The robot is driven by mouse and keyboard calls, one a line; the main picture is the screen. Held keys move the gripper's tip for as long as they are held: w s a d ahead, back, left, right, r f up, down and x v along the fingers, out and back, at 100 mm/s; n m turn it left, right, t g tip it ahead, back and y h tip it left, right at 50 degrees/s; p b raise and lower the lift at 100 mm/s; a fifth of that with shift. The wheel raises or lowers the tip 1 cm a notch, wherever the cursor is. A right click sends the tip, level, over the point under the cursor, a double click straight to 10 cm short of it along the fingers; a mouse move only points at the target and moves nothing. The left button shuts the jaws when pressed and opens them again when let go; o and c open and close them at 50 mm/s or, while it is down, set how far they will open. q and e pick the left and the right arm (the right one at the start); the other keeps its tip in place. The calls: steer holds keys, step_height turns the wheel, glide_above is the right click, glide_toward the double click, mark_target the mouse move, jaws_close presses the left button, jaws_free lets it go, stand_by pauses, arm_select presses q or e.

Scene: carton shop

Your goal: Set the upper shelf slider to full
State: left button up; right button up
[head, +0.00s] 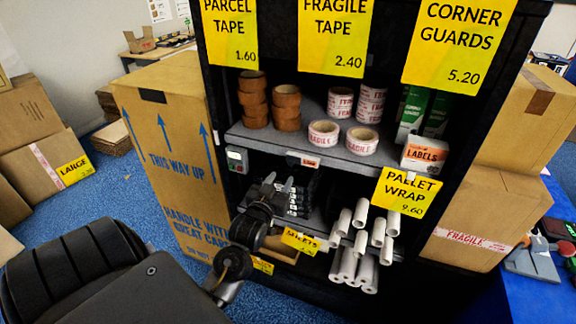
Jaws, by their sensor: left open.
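The upper shelf (285,144) is a grey board in a black rack. A small white and red piece (303,160) sits on its front edge, right of centre; it looks like the slider, but its markings are too small to read. A pale box with a green patch (237,159) is at the left end of that edge. My left gripper (279,186) is open and empty, below the shelf edge and left of the white and red piece, apart from it in the picture. My right gripper is out of view.
Brown tape rolls (286,106), red-printed rolls (323,133) and a labels box (424,154) stand on the upper shelf. White wrap rolls (361,213) stick out below right. A tall carton (168,150) stands left of the rack; a yellow pallet wrap sign (406,192) hangs at the right.

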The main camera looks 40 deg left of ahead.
mark_target(290, 164)
arm_select(q)
steer(key=p+x, duration=0.1)
steer(key=x, duration=0.6)
steer(key=shift+p, duration=0.35)
jaws_close()
